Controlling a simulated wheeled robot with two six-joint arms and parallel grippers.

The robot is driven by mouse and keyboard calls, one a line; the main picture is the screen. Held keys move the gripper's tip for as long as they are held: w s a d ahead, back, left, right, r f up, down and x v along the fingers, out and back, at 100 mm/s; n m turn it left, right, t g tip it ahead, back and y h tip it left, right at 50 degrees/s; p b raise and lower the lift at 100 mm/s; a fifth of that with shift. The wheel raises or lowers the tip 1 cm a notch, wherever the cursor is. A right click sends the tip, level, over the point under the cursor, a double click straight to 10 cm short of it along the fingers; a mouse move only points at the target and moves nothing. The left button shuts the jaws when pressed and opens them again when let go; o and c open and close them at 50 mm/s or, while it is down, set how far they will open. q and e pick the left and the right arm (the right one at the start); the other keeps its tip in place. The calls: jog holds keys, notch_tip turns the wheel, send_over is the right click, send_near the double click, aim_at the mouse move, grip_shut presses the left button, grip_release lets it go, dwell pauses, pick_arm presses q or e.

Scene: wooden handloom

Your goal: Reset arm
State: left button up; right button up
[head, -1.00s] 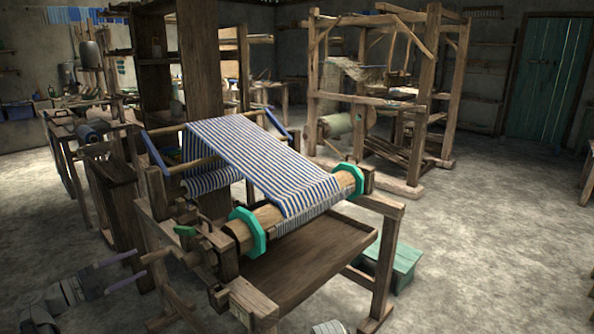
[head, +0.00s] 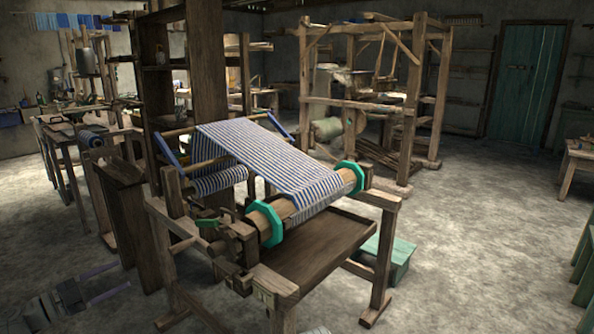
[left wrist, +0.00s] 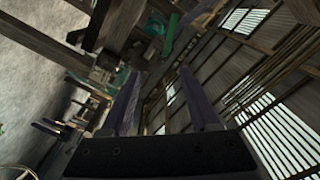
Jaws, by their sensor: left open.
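My left gripper (head: 108,282) is at the lower left of the head view, left of the loom and apart from it. Its two fingers are spread with nothing between them. In the left wrist view the open fingers (left wrist: 163,105) point up toward the roof beams. The wooden loom (head: 180,243) stands in the middle of the head view. Blue and white striped cloth (head: 265,155) runs over its roller (head: 300,208), which has green end flanges. My right gripper does not show.
A second wooden loom frame (head: 440,95) is at the back. A wooden table (head: 582,165) and green slats (head: 585,265) are at the right edge. The concrete floor between is clear.

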pick_arm(q)
jog(key=s+d+f+n+g+y, duration=0.1)
jog(key=d+f+n+g, duration=0.2)
jog(key=d, duration=0.6)
jog(key=d+f+g, duration=0.4)
jog(key=d+f, duration=0.2)
jog(key=d, duration=0.3)
jog(key=s+d+f+n+g+y, duration=0.1)
jog(key=d+f+n+g, duration=0.2)
jog(key=d, duration=0.5)
jog(key=s+d+f+n+g+y, duration=0.2)
jog(key=s+d+f+n+y, duration=0.2)
jog(key=s+d+f+y, duration=0.25)
jog(key=s+d+f+n+g+y, duration=0.25)
jog(key=s+d+n+y, duration=0.2)
jog(key=s+d, duration=0.45)
notch_tip(320, 180, up, 29)
jog(key=a+p, duration=0.1)
jog(key=p, duration=2.8)
jog(key=shift+s+a+f+t, duration=0.15)
jog(key=shift+s+f+t, duration=0.05)
jog(key=shift+s+t, duration=0.2)
